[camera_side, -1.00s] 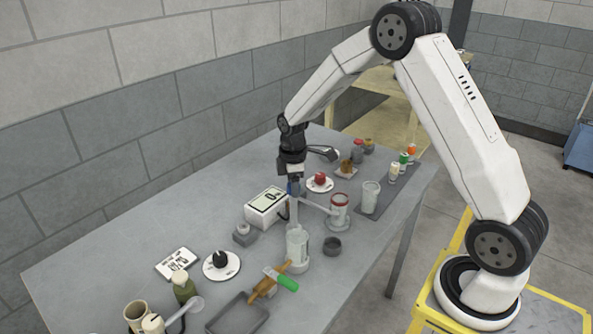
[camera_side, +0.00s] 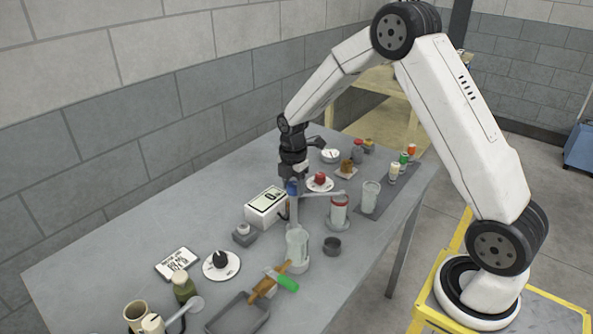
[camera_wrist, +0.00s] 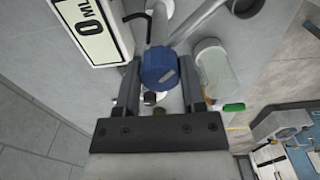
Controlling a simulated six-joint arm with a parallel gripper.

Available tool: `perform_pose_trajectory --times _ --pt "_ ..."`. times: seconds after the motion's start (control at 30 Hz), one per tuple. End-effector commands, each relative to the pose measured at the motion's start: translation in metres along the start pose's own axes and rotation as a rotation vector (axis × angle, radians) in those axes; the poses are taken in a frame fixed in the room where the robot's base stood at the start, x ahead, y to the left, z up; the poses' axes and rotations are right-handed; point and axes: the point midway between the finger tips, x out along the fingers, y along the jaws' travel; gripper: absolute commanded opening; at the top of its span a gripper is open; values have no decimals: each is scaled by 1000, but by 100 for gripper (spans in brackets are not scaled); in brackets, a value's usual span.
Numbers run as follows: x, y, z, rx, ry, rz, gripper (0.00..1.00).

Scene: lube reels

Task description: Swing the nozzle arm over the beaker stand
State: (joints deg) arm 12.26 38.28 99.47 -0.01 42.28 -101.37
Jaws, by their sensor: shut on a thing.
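My gripper (camera_side: 292,183) is shut on the blue knob (camera_wrist: 158,65) at the top of the upright grey post. The wrist view shows the knob between my two fingers. The nozzle arm (camera_side: 325,193) sticks out from the upper post to the right in the side view, passing near the top of the red-rimmed jar (camera_side: 339,212). In the wrist view a grey bar, apparently this arm (camera_wrist: 195,20), runs to the upper right. A clear beaker on a pale round base, apparently the beaker stand (camera_side: 297,248), stands at the post's foot, away from the arm's tip.
A white display box (camera_side: 266,207) stands left of the post. A dark cup (camera_side: 332,246) and a clear beaker (camera_side: 370,196) stand to the right.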

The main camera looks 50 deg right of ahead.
Motion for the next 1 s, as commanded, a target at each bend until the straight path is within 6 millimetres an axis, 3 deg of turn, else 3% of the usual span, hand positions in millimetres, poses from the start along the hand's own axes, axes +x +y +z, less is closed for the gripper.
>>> perform_pose_trajectory --times 0.3,0.73,0.77,0.8,0.87,1.0 --pt "-1 0 0 -123 0 1 0" --pt "-1 0 0 -141 -2 1 0" --pt "-1 0 0 -141 -2 1 55" --pt "-1 0 0 -141 -2 1 68" --pt "-1 0 0 -140 -1 1 87" --pt "0 0 0 -138 -1 1 87"
